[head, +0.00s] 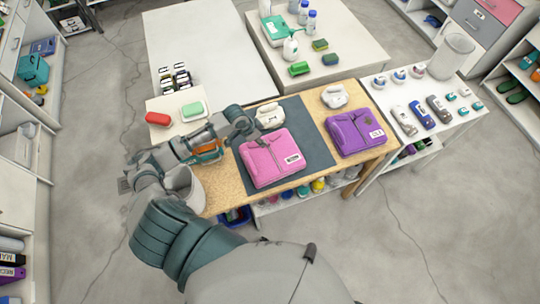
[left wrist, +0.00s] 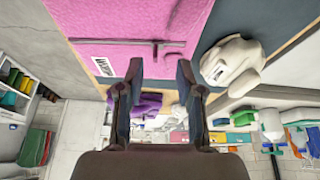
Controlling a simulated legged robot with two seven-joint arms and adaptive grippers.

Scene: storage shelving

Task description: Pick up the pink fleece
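The pink fleece (head: 270,160) lies folded, with a white label, on the dark mat (head: 309,145) of the wooden table. In the left wrist view the pink fleece (left wrist: 135,22) fills the upper part, its zip and label facing the fingers. My left gripper (head: 251,137) is at the fleece's back left edge in the head view. In the left wrist view the left gripper (left wrist: 155,75) is open, with nothing between its fingers. I cannot tell whether a fingertip touches the fleece. My right gripper is not in view.
A purple fleece (head: 356,131) lies right of the mat. White items (head: 269,115) and (head: 334,96) sit behind the two fleeces. A white table (head: 425,104) with several goods stands on the right.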

